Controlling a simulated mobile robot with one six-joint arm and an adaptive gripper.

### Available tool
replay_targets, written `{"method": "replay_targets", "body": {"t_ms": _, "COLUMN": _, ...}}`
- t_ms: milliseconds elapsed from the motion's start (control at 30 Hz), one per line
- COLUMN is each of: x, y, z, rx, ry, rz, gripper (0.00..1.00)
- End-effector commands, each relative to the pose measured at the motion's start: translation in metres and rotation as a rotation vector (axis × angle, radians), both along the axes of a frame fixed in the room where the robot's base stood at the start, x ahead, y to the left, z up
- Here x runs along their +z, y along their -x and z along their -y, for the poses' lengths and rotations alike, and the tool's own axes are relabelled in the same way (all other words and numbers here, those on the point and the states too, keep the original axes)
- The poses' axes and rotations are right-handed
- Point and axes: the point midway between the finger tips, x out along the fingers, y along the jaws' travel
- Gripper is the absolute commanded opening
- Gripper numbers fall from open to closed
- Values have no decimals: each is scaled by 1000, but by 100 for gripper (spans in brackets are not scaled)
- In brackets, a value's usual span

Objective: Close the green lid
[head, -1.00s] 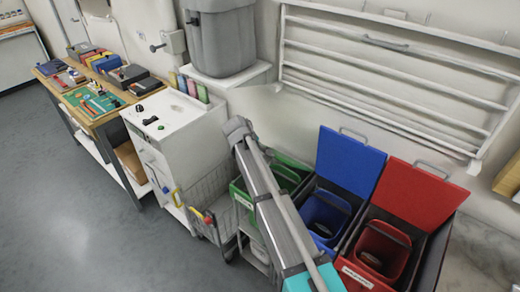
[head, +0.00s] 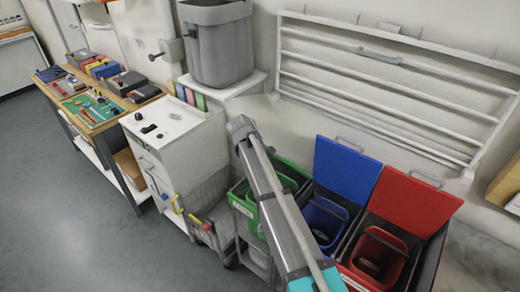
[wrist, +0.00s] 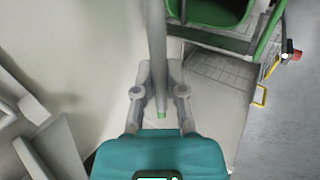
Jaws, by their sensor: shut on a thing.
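The green bin (head: 243,206) stands at the left of a row of bins, partly behind my arm in the head view. Its green inside also shows at the top of the wrist view (wrist: 207,10).
A blue bin with its blue lid (head: 345,170) raised and a red bin with its red lid (head: 415,203) raised stand to the right. A wire cart (head: 208,205) and a white cabinet (head: 172,140) are at left. A white wall rack (head: 390,85) is behind.

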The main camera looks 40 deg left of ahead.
Motion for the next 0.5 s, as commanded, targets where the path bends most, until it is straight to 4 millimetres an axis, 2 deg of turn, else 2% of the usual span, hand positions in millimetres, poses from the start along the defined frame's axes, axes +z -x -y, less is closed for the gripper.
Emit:
{"method": "replay_targets", "body": {"t_ms": 33, "x": 0, "y": 0, "z": 0, "rx": 0, "ry": 0, "rz": 0, "gripper": 0}}
{"method": "replay_targets", "body": {"t_ms": 67, "x": 0, "y": 0, "z": 0, "rx": 0, "ry": 0, "rz": 0, "gripper": 21}}
{"method": "replay_targets", "body": {"t_ms": 233, "x": 0, "y": 1, "z": -1, "rx": 2, "ry": -1, "rz": 0, "gripper": 51}}
{"method": "replay_targets", "body": {"t_ms": 500, "x": 0, "y": 1, "z": -1, "rx": 2, "ry": -2, "rz": 0, "gripper": 51}}
